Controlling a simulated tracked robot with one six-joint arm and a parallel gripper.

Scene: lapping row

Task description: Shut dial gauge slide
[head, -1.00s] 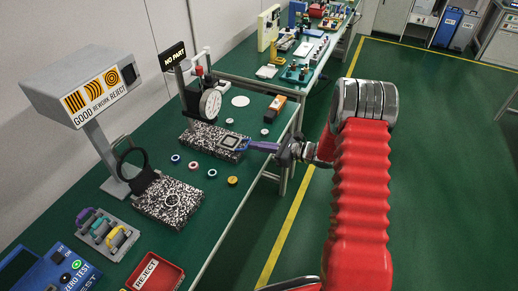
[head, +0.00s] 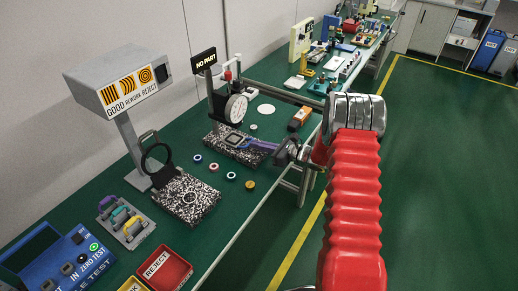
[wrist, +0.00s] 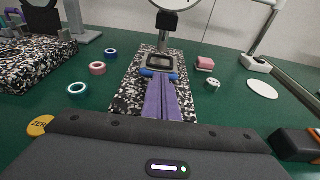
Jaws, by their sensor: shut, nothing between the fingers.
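The dial gauge (head: 236,108) stands on a speckled black-and-white base (head: 215,133) on the green bench. Its slide, a grey block with a dark square frame (head: 234,139), lies on this base below the dial. In the wrist view the slide (wrist: 160,62) is just in front of the gauge's post, and the dial (wrist: 176,3) is cut by the top edge. My gripper (head: 250,145) is shut, its purple fingers pointing at the slide's near side. In the wrist view my fingertips (wrist: 160,76) meet the slide's near end, with blue pieces at either side.
Several small rings (head: 213,167) lie in front of the base. A second speckled base (head: 187,198) stands nearer, with a sign post (head: 128,90) behind. A red reject tray (head: 164,270) is at the front. An orange-and-black box (head: 299,118) lies to the right.

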